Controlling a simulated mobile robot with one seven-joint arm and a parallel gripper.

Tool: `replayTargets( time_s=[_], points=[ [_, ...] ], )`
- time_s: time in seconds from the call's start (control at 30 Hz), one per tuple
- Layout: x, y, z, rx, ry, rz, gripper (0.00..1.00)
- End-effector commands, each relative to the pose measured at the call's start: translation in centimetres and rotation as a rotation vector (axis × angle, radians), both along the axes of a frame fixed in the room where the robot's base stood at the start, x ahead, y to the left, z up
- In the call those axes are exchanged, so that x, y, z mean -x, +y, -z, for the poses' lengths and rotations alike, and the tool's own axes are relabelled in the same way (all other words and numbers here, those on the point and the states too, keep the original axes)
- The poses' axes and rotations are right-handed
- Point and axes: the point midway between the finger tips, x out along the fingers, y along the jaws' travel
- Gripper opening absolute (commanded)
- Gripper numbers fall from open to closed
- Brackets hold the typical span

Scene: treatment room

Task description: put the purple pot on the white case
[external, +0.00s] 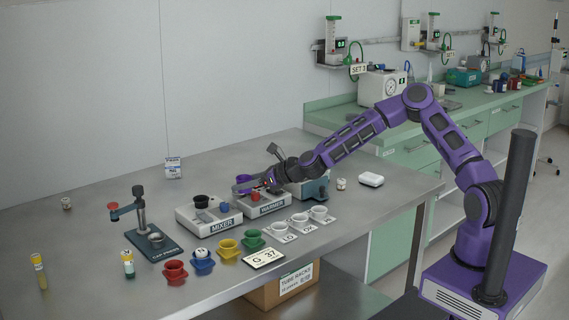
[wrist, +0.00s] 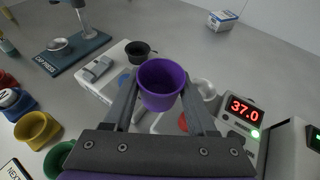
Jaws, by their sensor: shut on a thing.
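The purple pot (wrist: 161,84) is between the two fingers of my gripper (wrist: 159,95) in the wrist view. My gripper is shut on it. In the external view the purple pot (external: 243,180) shows at the end of my gripper (external: 262,184), at the warmer (external: 264,204). I cannot tell whether the pot touches the warmer or is just above it. The white case (external: 370,179) lies flat on the table near its right side, with nothing on it. It is out of the wrist view.
The mixer (external: 208,217) with a black pot (external: 201,202) stands left of the warmer. Red, blue, yellow and green cups (external: 254,240) and several white cups (external: 319,213) stand in front. A small jar (external: 341,184) stands left of the case.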

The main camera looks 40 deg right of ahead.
Motion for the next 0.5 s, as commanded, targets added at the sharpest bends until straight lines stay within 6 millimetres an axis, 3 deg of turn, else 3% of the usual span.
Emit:
replayTargets(
  time_s=[0.03,0.23,0.5],
  points=[
    [-0.7,-3.0,-0.1,-0.001,0.002,0.032,0.06],
    [-1.9,-13.1,-0.6,-0.001,0.0,0.131,0.06],
    [-0.9,-26.4,-1.4,-0.001,0.001,0.266,0.06]
  ],
)
